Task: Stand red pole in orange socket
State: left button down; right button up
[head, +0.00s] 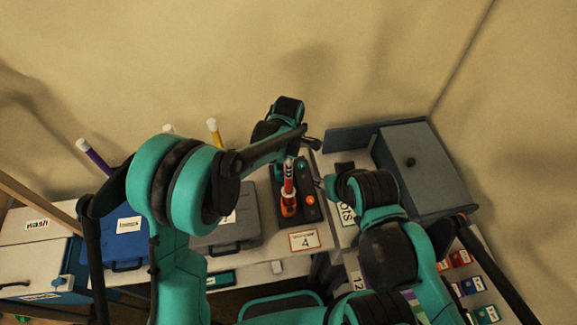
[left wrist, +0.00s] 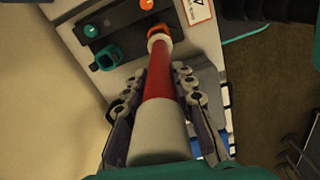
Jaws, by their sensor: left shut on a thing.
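The red pole (head: 288,182) has white parts and stands roughly upright over the black socket board. In the left wrist view the red pole (left wrist: 163,77) runs away from me between my fingers. Its far white end meets or overlaps the orange socket (left wrist: 158,31); I cannot tell whether it is inside. The orange socket (head: 288,209) also shows in the head view at the pole's lower end. My left gripper (left wrist: 155,102) is shut on the pole; it also shows above the board in the head view (head: 291,150). My right gripper (head: 327,186) is right of the board, its fingers unclear.
The black board (head: 280,166) also carries a teal socket (left wrist: 107,58) and round lights. A "4" sign (head: 304,241) lies in front of it. A grey cabinet (head: 425,168) stands right; grey and blue cases (head: 127,245) lie left. Yellow and purple poles (head: 96,158) stand behind.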

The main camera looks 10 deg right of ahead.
pick_arm(q)
jog(key=shift+f+b, duration=2.9)
jog(key=shift+f, duration=0.6)
jog(key=c, duration=1.2)
grip_release()
jog(key=shift+o, duration=0.2)
notch_tip(320, 180, up, 12)
jog(key=shift+r, duration=0.1)
